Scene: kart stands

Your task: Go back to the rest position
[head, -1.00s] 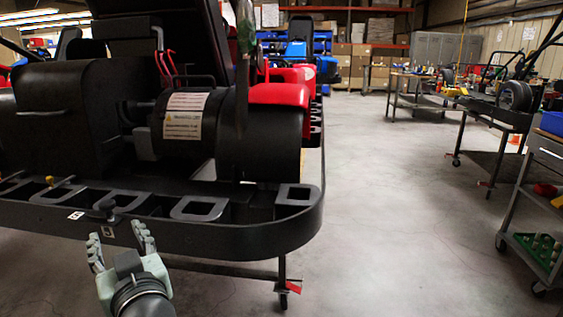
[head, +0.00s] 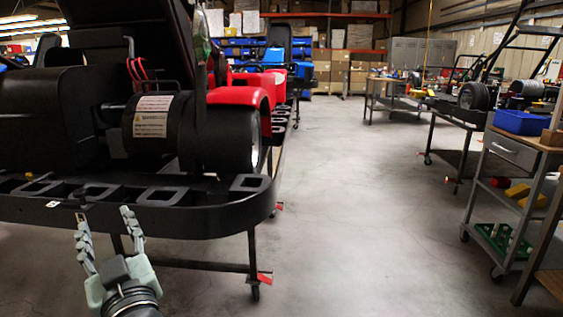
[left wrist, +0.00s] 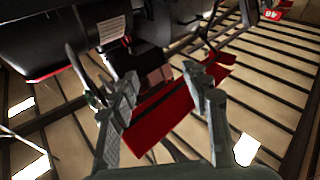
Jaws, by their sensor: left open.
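My left gripper (head: 104,218) is low at the left of the head view, in front of the near bumper edge of a kart (head: 231,138). Its two fingers point up and stand apart, with nothing seen between them. They overlap the bumper in the picture; I cannot tell whether they touch it. In the left wrist view the open fingers (left wrist: 158,95) show with a red bar beyond them and dark kart-like parts above. My right gripper is not in view.
The kart rests on a wheeled stand (head: 254,262). At right are a grey cart (head: 515,155) with a blue bin (head: 522,122) and another stand bearing wheels (head: 474,96). Shelving with boxes stands at the back. The floor aisle (head: 345,200) between is clear.

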